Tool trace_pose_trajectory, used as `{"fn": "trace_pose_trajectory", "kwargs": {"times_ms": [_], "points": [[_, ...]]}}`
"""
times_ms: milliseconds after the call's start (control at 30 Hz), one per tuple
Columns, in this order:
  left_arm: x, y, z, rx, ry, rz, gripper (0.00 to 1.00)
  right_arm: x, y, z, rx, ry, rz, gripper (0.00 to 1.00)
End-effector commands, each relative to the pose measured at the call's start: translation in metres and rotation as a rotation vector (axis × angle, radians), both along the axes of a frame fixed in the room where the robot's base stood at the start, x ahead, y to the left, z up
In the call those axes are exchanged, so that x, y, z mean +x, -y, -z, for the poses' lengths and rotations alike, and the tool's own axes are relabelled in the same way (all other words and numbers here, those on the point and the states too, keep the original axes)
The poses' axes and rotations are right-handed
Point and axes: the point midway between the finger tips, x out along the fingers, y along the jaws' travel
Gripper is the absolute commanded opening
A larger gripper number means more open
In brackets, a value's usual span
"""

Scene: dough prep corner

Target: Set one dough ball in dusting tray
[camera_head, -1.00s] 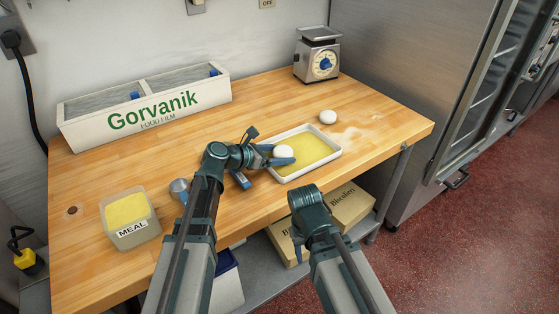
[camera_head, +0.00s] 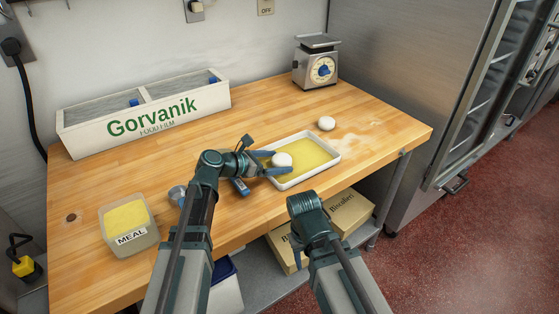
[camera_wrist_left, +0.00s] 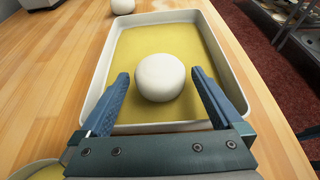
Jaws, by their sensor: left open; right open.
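A white dough ball (camera_head: 281,160) rests on the yellow meal in the white dusting tray (camera_head: 333,160). My left gripper (camera_head: 271,162) is open, with one finger on either side of this ball. In the left wrist view the ball (camera_wrist_left: 160,77) sits between the open fingers (camera_wrist_left: 160,88), with a gap on each side. A second dough ball (camera_head: 326,123) lies on the bare wood behind the tray; its lower part shows at the top of the left wrist view (camera_wrist_left: 123,5). My right gripper (camera_head: 297,250) is open, low in front of the table edge, its fingers mostly hidden.
A meal tub (camera_head: 128,221) stands at the front left, and a small metal scoop (camera_head: 178,194) lies near my left arm. A film dispenser box (camera_head: 150,117) and a scale (camera_head: 316,66) stand at the back. Cartons (camera_head: 348,214) sit on the shelf below. The right tabletop is mostly clear.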

Motion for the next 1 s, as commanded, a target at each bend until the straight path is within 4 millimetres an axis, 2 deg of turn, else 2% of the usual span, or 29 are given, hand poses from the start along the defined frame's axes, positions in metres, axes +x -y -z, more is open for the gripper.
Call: {"fn": "trace_pose_trajectory", "kwargs": {"times_ms": [33, 300, 500, 700, 1000], "points": [[-0.008, -0.009, -0.009, 0.000, 0.000, -0.004, 1.00, 0.000, 0.000, -0.008, 0.000, 0.000, 0.000, 0.50], [-0.038, -0.051, -0.030, 0.000, 0.000, -0.004, 1.00, 0.000, 0.000, -0.030, 0.000, 0.000, 0.000, 0.50], [-0.052, -0.071, -0.039, -0.001, -0.001, -0.003, 1.00, 0.000, 0.000, -0.039, 0.000, 0.000, 0.000, 0.50], [-0.057, -0.079, -0.041, 0.000, 0.000, -0.001, 1.00, 0.000, 0.000, -0.041, 0.000, 0.000, 0.000, 0.50], [-0.058, -0.079, -0.041, 0.000, 0.000, 0.000, 1.00, 0.000, 0.000, -0.041, 0.000, 0.000, 0.000, 0.50]]}}
